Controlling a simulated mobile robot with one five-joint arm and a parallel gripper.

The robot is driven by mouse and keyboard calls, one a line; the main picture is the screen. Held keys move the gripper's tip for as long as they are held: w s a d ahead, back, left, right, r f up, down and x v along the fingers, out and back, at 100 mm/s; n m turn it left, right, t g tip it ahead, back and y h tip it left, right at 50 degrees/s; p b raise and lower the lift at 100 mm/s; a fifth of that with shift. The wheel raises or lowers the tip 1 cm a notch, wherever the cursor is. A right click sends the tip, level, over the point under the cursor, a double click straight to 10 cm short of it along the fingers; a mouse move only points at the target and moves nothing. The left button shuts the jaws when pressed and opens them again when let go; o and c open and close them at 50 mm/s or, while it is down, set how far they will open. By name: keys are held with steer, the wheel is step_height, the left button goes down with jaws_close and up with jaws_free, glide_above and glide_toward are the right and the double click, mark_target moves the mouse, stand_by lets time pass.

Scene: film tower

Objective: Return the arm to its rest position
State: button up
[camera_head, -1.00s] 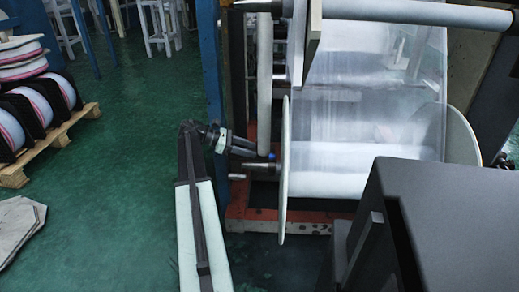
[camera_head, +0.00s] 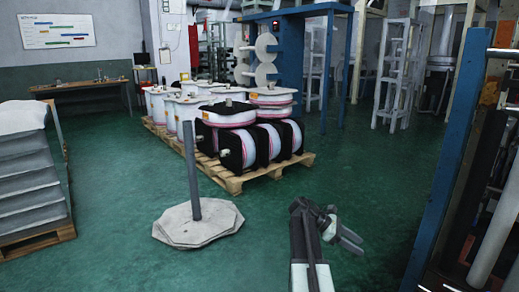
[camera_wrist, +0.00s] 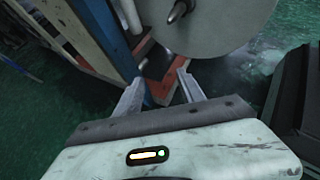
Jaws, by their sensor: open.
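My gripper (camera_head: 349,241) shows low in the head view, right of centre, at the end of my arm, above the green floor. Its two fingers point right and are apart, with nothing between them. In the wrist view my gripper (camera_wrist: 160,82) is also open and empty. Beyond its fingers are a large pale disc (camera_wrist: 205,28) with a spindle tip (camera_wrist: 178,11) and the blue and red machine frame (camera_wrist: 98,22). I see no contact with them.
A blue post (camera_head: 440,160) of machinery stands at the right. A pallet (camera_head: 235,182) of film reels is ahead. A grey pole on a flat base (camera_head: 198,224) stands left of my arm, and stacked sheets (camera_head: 30,185) at the far left. Green floor (camera_head: 350,190) is clear between.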

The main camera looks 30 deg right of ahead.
steer(key=w+a+f+n+t, duration=0.15)
steer(key=w+a, duration=0.25)
steer(key=a, duration=0.5)
steer(key=w+a+f+t+y, duration=0.1)
steer(key=w+a+f+t, duration=0.15)
steer(key=w+a, duration=0.45)
steer(key=w+a+f+t, duration=0.2)
steer(key=a, duration=0.9)
steer(key=s+a+f+m+t+y, duration=0.1)
steer(key=a+f+m+y, duration=0.15)
steer(key=a, duration=0.65)
steer(key=a+f+m+t+y+p, duration=0.15)
steer(key=a+m, duration=0.25)
steer(key=a, duration=0.5)
steer(key=s+a+f+m+t+y+b, duration=0.1)
steer(key=a+m+y, duration=0.2)
steer(key=a, duration=0.6)
step_height(320, 180, up, 38)
steer(key=p, duration=3.8)
steer(key=shift+w, duration=0.25)
steer(key=shift+d+f+g, duration=0.1)
steer(key=shift+g, duration=0.15)
